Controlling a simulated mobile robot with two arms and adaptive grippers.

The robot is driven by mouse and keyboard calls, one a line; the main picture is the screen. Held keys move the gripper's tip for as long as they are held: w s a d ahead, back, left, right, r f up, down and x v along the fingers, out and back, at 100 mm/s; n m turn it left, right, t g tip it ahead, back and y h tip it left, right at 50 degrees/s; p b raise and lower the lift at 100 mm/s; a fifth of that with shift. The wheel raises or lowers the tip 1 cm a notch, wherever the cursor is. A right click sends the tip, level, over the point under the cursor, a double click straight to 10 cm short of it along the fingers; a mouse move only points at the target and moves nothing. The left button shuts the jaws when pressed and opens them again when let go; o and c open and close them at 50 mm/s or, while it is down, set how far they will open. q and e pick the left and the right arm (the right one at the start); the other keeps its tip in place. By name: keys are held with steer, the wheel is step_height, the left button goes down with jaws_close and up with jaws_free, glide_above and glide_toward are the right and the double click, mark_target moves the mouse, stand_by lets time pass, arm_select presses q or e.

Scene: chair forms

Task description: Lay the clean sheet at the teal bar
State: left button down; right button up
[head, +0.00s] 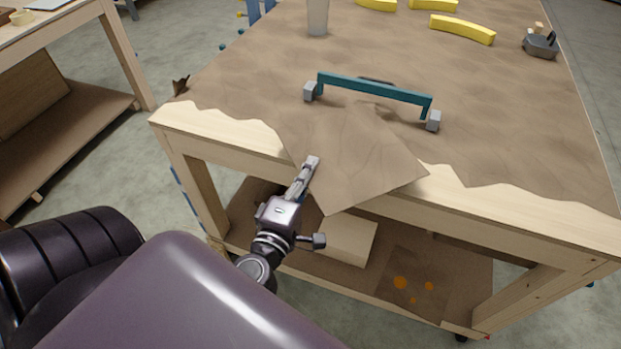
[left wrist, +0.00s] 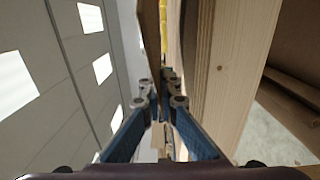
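The clean sheet (head: 360,170) is plain brown. Its far part lies on the table by the teal bar (head: 375,90), and its near corner hangs past the front edge. The teal bar stands on two grey end blocks on the table top. My left gripper (head: 311,163) is at the sheet's left side, in front of the table edge. In the left wrist view its fingers (left wrist: 160,88) are close together on the sheet (left wrist: 149,35), seen edge-on. My right gripper is not in view.
A brown sheet with orange spots (head: 395,293) and a pale block (head: 345,240) are on the lower shelf (head: 455,285). Yellow curved pieces (head: 462,30), a cup (head: 317,16) and a grey tool (head: 541,45) stand farther back.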

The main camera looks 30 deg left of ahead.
arm_select(q)
step_height(320, 180, down, 5)
steer(key=shift+r+b, duration=0.2)
steer(key=shift+b, duration=1)
steer(key=shift+f, duration=0.1)
steer(key=c, duration=2.2)
jaws_free()
steer(key=shift+o, duration=0.2)
